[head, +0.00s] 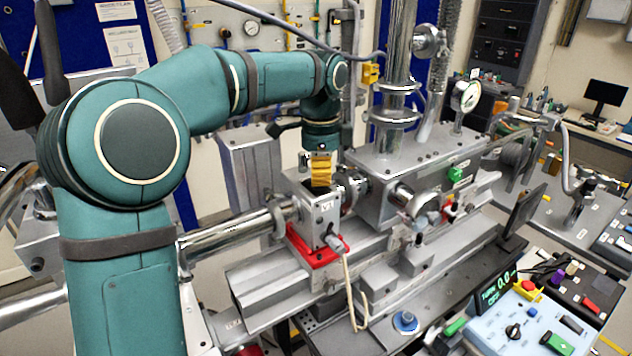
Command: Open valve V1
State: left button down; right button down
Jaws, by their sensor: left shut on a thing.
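Valve V1 is a grey metal block (320,213) with a V1 label on its front, seated on a red base plate (313,250) on the beamline pipe. A yellow handle (320,172) stands on top of the block. My left gripper (320,153) reaches down from above and is shut on the yellow handle. The fingertips are small and partly hidden, so their exact grip on the handle is hard to see. My right gripper does not show.
A larger metal chamber (415,160) with a vertical column and a pressure gauge (467,96) stands right of the valve. A cable (352,290) hangs from the valve's front. A control panel (530,320) with a green display (497,287) is at the lower right.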

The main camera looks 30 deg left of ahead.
pick_arm(q)
jog(key=shift+f+b, duration=0.4)
jog(key=shift+f, duration=0.4)
dwell(0.4)
notch_tip(320, 180, up, 5)
jog(key=p, duration=0.4)
jog(key=shift+f+p, duration=0.15)
jog(key=shift+p, duration=0.2)
jog(key=shift+r+p, duration=0.6)
jog(key=shift+r, duration=0.6)
